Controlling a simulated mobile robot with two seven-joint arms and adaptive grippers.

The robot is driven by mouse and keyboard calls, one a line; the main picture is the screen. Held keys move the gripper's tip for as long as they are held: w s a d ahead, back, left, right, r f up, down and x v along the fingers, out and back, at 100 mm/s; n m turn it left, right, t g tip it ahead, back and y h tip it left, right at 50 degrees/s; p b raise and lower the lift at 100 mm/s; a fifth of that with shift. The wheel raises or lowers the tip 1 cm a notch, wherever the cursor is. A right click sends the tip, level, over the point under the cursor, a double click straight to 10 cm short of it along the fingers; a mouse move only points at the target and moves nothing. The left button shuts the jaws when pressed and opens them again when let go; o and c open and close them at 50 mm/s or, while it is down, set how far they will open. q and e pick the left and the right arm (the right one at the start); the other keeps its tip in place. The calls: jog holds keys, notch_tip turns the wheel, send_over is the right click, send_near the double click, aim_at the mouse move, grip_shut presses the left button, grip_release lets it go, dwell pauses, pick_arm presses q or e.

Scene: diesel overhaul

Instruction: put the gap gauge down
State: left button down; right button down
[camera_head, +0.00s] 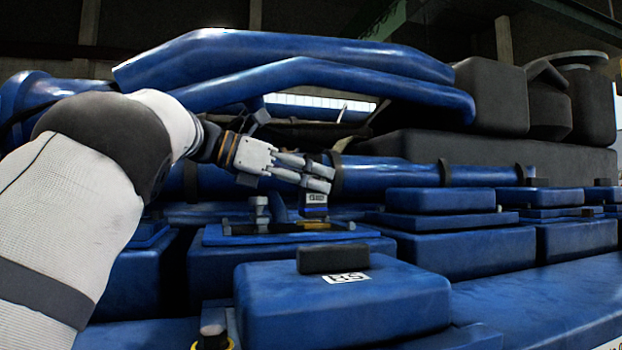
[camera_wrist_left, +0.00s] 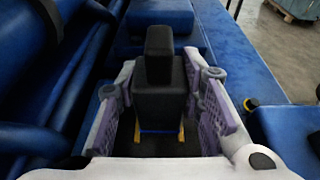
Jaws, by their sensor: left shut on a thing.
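The gap gauge (camera_head: 314,203) is a small dark thing with a blue band and light markings, just below my left gripper's fingertips in the head view. My left gripper (camera_head: 318,178) is shut on it. In the left wrist view, a black block with a narrower upright part, seemingly the gauge (camera_wrist_left: 160,92), sits between the purple pads of my left gripper (camera_wrist_left: 162,110). The gauge is above the opened top of a blue engine housing (camera_head: 215,262), close to yellow parts there. I cannot tell whether its lower end touches them. My right gripper is not in view.
A closed blue cover (camera_head: 345,305) with a black block (camera_head: 333,259) and a white label stands in front. More blue covers (camera_head: 440,200) line the right. Thick blue pipes (camera_head: 330,78) run above and behind the gripper. Grey floor (camera_wrist_left: 270,50) shows beyond the engine.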

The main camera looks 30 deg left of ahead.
pick_arm(q)
jog(key=shift+w+f, duration=0.1)
jog(key=shift+f, duration=0.4)
jog(key=shift+f, duration=0.15)
jog(key=c, duration=1.1)
grip_release()
jog(key=shift+f, duration=0.1)
jog(key=shift+s+a+r, duration=0.2)
jog(key=shift+a+r, duration=0.05)
jog(key=shift+r, duration=0.15)
jog(key=shift+s+a+r, duration=0.2)
jog(key=shift+r, duration=0.2)
jog(key=v, duration=1)
jog(key=shift+s, duration=0.1)
jog(key=shift+s+a+r, duration=0.15)
jog(key=shift+s, duration=0.1)
